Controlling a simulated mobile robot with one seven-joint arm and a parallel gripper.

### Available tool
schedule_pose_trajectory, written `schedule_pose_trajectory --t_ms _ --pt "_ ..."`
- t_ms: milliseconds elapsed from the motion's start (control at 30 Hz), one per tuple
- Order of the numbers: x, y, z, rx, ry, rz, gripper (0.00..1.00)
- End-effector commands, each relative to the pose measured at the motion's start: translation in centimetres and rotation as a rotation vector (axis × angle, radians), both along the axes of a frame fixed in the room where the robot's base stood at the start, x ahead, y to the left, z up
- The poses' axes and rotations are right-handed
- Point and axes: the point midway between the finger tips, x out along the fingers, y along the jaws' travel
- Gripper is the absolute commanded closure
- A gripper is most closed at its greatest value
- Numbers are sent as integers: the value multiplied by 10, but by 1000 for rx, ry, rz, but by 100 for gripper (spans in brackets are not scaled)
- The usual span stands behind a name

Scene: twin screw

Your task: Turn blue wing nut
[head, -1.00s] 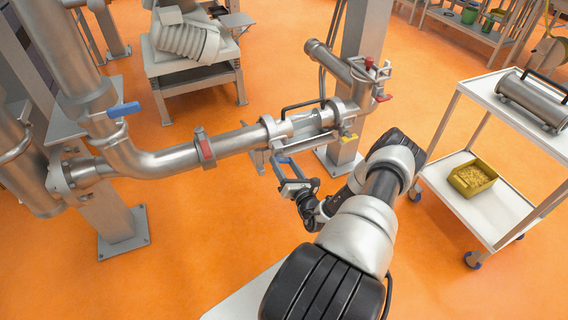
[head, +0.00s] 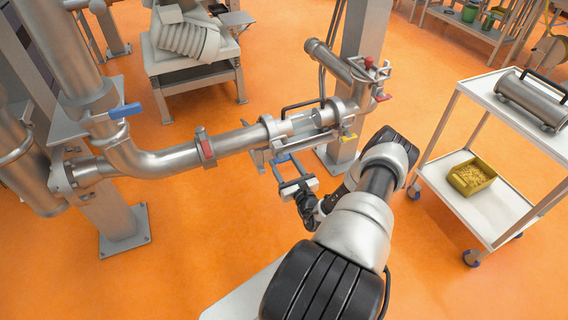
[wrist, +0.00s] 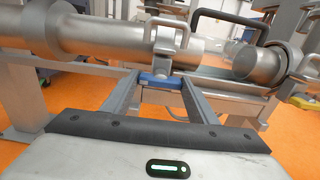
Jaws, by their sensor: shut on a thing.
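The blue wing nut (wrist: 160,80) sits under a metal clamp (wrist: 166,45) on the pipe, in the upper middle of the wrist view. My gripper (wrist: 160,86) reaches up to it from below, with one finger on each side, shut on it. In the head view the wing nut shows as a small blue spot (head: 282,158) below the pipe joint. My gripper (head: 287,168) is just in front of it, its palm facing partly upward. The exact contact of the fingertips is hard to make out.
A yellow handle (head: 349,136) is right of the joint. A white cart (head: 490,205) with a yellow bin (head: 471,177) stands right.

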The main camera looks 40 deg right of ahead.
Motion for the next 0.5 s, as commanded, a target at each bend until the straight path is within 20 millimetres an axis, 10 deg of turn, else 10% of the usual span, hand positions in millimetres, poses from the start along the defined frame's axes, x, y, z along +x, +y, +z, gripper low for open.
schedule_pose_trajectory --t_ms 267,300,500 --pt "-1 0 -1 -2 3 1 69" --pt "-1 0 -1 -2 3 1 44" --pt "0 0 -1 -2 1 0 28"
